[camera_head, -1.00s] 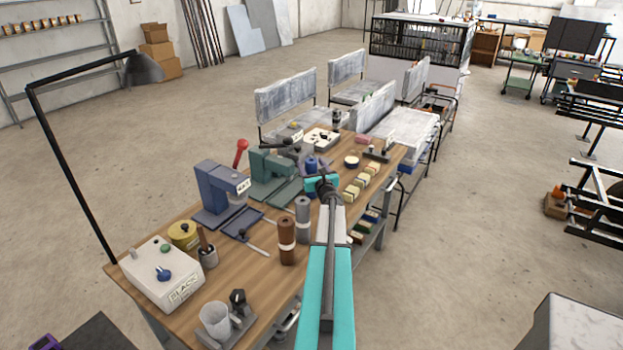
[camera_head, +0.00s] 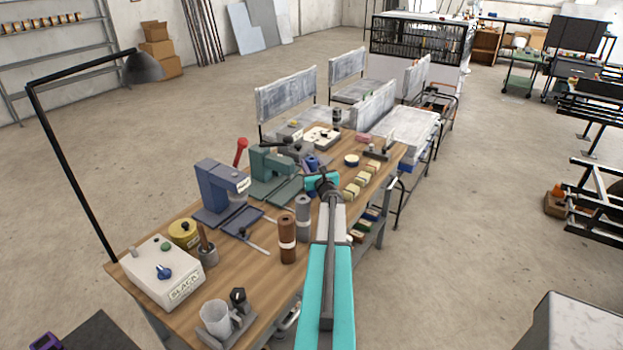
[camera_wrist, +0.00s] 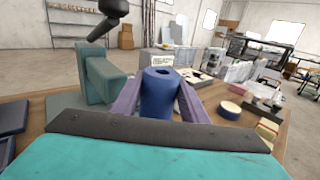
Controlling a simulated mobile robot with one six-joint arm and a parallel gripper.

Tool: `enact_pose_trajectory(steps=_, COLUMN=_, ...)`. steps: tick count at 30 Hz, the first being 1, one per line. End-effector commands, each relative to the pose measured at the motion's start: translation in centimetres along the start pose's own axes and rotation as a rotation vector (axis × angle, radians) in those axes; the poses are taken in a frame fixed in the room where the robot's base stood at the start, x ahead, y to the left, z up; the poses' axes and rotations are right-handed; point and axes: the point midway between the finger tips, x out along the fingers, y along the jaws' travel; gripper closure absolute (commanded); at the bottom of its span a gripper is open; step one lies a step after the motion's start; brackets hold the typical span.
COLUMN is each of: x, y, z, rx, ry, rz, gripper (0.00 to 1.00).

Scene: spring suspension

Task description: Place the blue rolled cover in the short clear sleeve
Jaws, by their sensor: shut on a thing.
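The blue rolled cover (camera_wrist: 160,95) stands upright between the two purple fingers of my gripper (camera_wrist: 161,103) in the wrist view, its top hole showing. My gripper is shut on it, one finger on each side. In the head view my gripper (camera_head: 316,168) is over the far half of the workbench, right of the green press. The cover's lower end is hidden, so I cannot tell whether it touches the bench. A short clear cylinder (camera_head: 214,318), seemingly the sleeve, stands on a grey holder at the bench's near end.
A blue press (camera_head: 215,190) and a green press (camera_head: 268,165) line the bench's left side. Brown (camera_head: 287,240) and grey (camera_head: 302,215) rolls stand near the right edge. A white box (camera_head: 160,270), yellow tin (camera_head: 184,234) and brush pot (camera_head: 207,255) stand near the front.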

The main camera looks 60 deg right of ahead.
Motion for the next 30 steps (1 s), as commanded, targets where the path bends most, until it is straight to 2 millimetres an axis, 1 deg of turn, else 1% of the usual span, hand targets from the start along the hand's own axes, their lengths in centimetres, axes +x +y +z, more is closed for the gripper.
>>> enact_pose_trajectory(steps=8, x=0.0, y=0.0, z=0.2, rx=0.0, ry=-0.001, rz=0.0, gripper=1.0)
enact_pose_trajectory(steps=14, x=0.0, y=0.0, z=1.2, rx=0.0, ry=-0.001, rz=0.0, gripper=1.0)
enact_pose_trajectory(steps=19, x=-0.1, y=0.0, z=3.1, rx=-0.002, ry=-0.002, rz=0.0, gripper=1.0)
enact_pose_trajectory(steps=30, x=0.0, y=0.0, z=8.2, rx=-0.002, ry=-0.002, rz=0.0, gripper=1.0)
